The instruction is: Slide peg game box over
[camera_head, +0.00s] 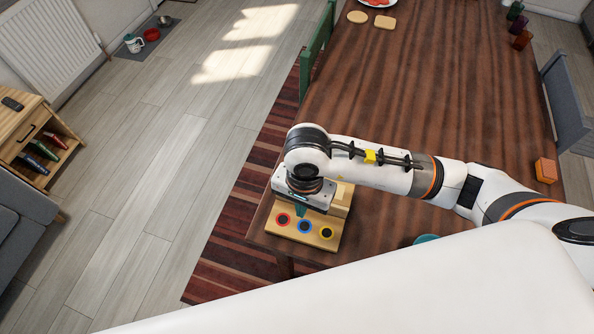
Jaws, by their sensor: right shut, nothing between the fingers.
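The peg game box (343,203) is a light wooden box at the near left corner of the dark wooden table (420,100). Its low front ledge carries a red, a blue and a yellow ring with dark centres. My right gripper (301,211) points down over the box, just behind the blue ring. It is shut and empty. My wrist hides much of the box's back and left part, and I cannot tell whether the fingers touch it. My left gripper is not in view.
An orange block (545,170) stands at the table's right edge. A teal round thing (426,239) shows partly near the front. A green chair (317,47) stands at the left edge and a grey chair (565,100) at the right. The table's middle is clear.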

